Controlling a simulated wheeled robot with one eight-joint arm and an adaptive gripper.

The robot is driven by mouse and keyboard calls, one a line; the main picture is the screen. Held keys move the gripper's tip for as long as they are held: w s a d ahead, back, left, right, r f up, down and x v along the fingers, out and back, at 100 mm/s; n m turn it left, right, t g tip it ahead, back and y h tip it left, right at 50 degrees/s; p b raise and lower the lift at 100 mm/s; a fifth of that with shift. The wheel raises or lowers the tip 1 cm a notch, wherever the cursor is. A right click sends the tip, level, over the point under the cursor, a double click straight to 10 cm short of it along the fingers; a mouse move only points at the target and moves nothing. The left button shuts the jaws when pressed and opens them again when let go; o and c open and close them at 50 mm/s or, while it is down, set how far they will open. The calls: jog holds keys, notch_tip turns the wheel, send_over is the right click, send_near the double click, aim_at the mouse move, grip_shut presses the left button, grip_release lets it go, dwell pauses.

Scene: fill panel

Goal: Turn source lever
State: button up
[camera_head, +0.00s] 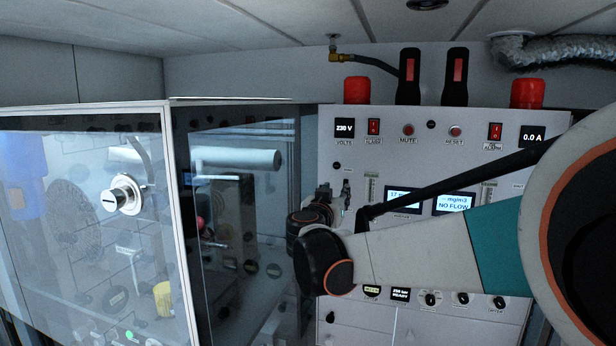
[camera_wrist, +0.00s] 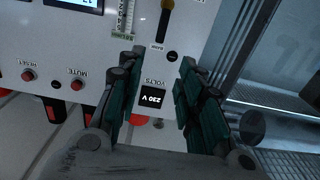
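A small lever (camera_wrist: 165,22) with a dark stem and yellow end stands on the white panel (camera_wrist: 80,45) at the top of the wrist view. In the head view my gripper (camera_head: 336,193) is at the left part of the panel (camera_head: 400,125), and my arm hides much of the panel's middle.
A glass-fronted cabinet (camera_head: 165,220) with a round knob (camera_head: 122,194) stands left of the panel, close to my gripper. Red caps (camera_head: 357,90) and black handsets (camera_head: 409,76) rise from the panel's top. Switches and displays cover its upper face.

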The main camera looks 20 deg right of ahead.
aim_at(346, 181)
jog(key=p+x, duration=0.3)
jog(key=x, duration=1)
jog(key=shift+d, duration=0.15)
grip_shut()
